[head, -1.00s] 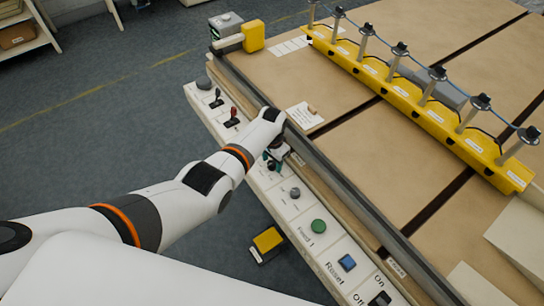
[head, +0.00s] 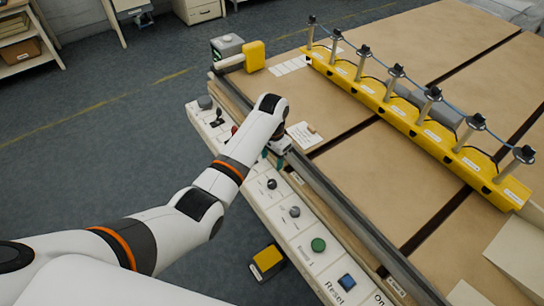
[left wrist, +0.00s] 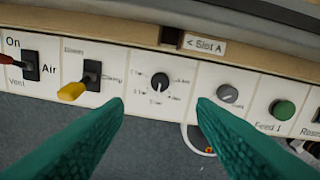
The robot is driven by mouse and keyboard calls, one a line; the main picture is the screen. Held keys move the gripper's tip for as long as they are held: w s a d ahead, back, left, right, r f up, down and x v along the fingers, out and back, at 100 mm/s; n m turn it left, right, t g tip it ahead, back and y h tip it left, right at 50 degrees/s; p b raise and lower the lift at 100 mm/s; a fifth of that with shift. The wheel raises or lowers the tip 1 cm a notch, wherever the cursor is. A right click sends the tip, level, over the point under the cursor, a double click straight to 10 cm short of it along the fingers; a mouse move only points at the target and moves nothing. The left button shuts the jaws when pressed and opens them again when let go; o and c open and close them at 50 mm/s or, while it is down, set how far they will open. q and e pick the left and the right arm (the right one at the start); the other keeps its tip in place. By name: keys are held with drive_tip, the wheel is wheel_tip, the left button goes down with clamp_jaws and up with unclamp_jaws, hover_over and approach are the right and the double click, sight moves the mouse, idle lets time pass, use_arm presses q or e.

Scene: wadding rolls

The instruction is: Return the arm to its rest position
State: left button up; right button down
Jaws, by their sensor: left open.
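My left arm reaches in from the left in the head view. Its gripper (head: 275,158) hangs over the control panel (head: 262,200) along the table's front edge. In the left wrist view the teal fingers (left wrist: 160,104) are spread wide with nothing between them. A black dial (left wrist: 160,81) on the panel shows past the gap between the fingertips. I cannot tell the distance to the panel. The right gripper is not in view.
The panel has a yellow-tipped lever (left wrist: 72,90), a grey knob (head: 294,211), a green button (head: 318,245) and a blue button (head: 346,282). A yellow rail with posts (head: 415,110) crosses the table. A yellow foot pedal (head: 267,260) is on the floor.

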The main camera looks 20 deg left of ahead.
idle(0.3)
use_arm(q)
drive_tip(key=s+a+f+n+t, duration=0.1)
drive_tip(key=s+f, duration=0.2)
drive_tip(key=s, duration=0.5)
drive_tip(key=s+f+n+t, duration=0.1)
drive_tip(key=s+f, duration=0.1)
drive_tip(key=s, duration=0.7)
drive_tip(key=s+a+r+n+t, duration=0.1)
drive_tip(key=s+r, duration=0.3)
drive_tip(key=s, duration=0.4)
drive_tip(key=s+a+r+n+t, duration=0.15)
drive_tip(key=s+r, duration=0.25)
drive_tip(key=s, duration=0.5)
wheel_tip(320, 180, down, 28)
drive_tip(key=m+g+b, duration=0.1)
drive_tip(key=g+b, duration=0.1)
drive_tip(key=b, duration=0.2)
drive_tip(key=s+a+f+b, duration=0.1)
drive_tip(key=s+f, duration=0.7)
drive_tip(key=f, duration=0.3)
drive_tip(key=s+a+f+g+b, duration=0.1)
drive_tip(key=s+a+f+b, duration=0.1)
drive_tip(key=s+f, duration=0.7)
wheel_tip(320, 180, down, 2)
drive_tip(key=shift+s, duration=0.15)
